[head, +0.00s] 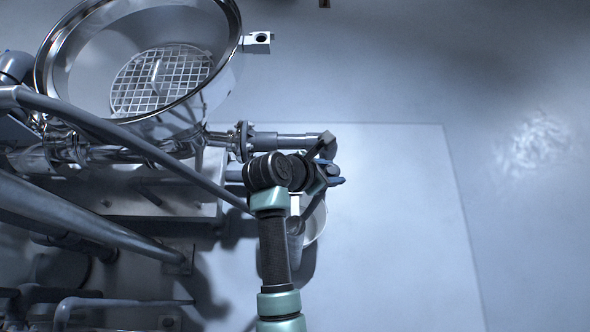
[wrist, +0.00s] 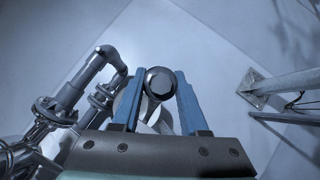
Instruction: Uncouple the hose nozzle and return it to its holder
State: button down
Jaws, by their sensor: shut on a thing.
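My gripper (wrist: 160,73) has two blue fingers. They are shut on a dark round-ended piece, which looks like the hose nozzle (wrist: 160,84), seen nearly end-on in the wrist view. In the head view my gripper (head: 337,171) is beside the steel outlet pipe (head: 290,142) with its elbow, and my arm largely hides the nozzle. In the wrist view the pipe elbow (wrist: 118,62) is left of the nozzle, with a gap in the picture; whether they are coupled I cannot tell. A small bracket with a round hole, perhaps the holder (head: 258,42), sticks out right of the hopper.
The round steel hopper (head: 75,70) with a grid inside stands at upper left. A grey hose or pipe (head: 130,143) slants across below it. A pale bucket (head: 316,222) is partly hidden under my arm. The floor to the right is clear. A post foot (wrist: 252,86) shows at right.

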jog(key=w+a+f+b, duration=0.2)
jog(key=a, duration=0.6)
jog(key=shift+w+f, duration=0.15)
jog(key=shift+w, duration=0.2)
notch_tip(320, 180, down, 6)
jog(key=b, duration=0.4)
jog(key=shift+p, duration=0.65)
dwell(1.3)
jog(key=shift+f+b, duration=1.3)
jog(key=shift+f, duration=0.5)
dwell(0.5)
